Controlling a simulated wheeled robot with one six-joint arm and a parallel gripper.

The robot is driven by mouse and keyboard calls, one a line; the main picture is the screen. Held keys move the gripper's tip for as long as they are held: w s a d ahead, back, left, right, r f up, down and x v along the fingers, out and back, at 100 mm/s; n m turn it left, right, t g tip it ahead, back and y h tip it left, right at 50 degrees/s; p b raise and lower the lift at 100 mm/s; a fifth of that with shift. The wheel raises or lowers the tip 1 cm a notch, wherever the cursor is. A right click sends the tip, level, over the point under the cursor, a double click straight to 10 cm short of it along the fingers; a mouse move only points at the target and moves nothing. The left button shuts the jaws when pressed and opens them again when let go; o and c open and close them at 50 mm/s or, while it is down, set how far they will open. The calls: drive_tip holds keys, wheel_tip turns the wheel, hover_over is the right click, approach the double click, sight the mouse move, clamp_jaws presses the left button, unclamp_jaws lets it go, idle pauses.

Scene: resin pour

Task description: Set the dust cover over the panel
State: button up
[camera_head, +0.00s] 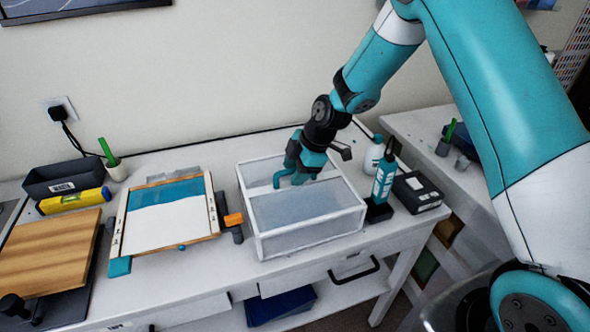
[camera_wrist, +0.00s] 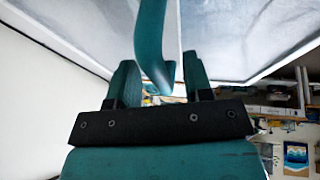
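The dust cover (camera_head: 305,205) is a clear box with a white frame, standing on the white table right of the panel. A teal curved handle (camera_head: 283,176) is on its top. The panel (camera_head: 165,218), with a teal band and a white area in a wooden frame, lies uncovered on the table. My gripper (camera_head: 298,170) is at the cover's top, by the handle. In the wrist view the fingers of my gripper (camera_wrist: 160,85) are apart, with the handle (camera_wrist: 153,45) between them. A gap shows on the handle's right side; contact on the left is unclear.
An orange-tipped clamp (camera_head: 233,220) sits between panel and cover. A teal bottle (camera_head: 383,180) and a black box (camera_head: 417,192) stand close right of the cover. A wooden board (camera_head: 48,255), a yellow level (camera_head: 75,201) and a dark bin (camera_head: 65,178) are at the left.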

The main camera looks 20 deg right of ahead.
drive_tip(key=b+v, duration=0.4)
drive_tip(key=v, duration=1.3)
drive_tip(key=s+a+m, duration=0.3)
drive_tip(key=s, duration=0.6)
drive_tip(key=s+a+r+m+g, duration=0.1)
drive_tip(key=s+a+m, duration=0.3)
drive_tip(key=s, duration=0.5)
drive_tip(key=s+a+r+m+g, duration=0.1)
drive_tip(key=s+a+m, duration=0.3)
drive_tip(key=s, duration=0.5)
drive_tip(key=shift+s+a, duration=0.2)
drive_tip(key=shift+s, duration=0.1)
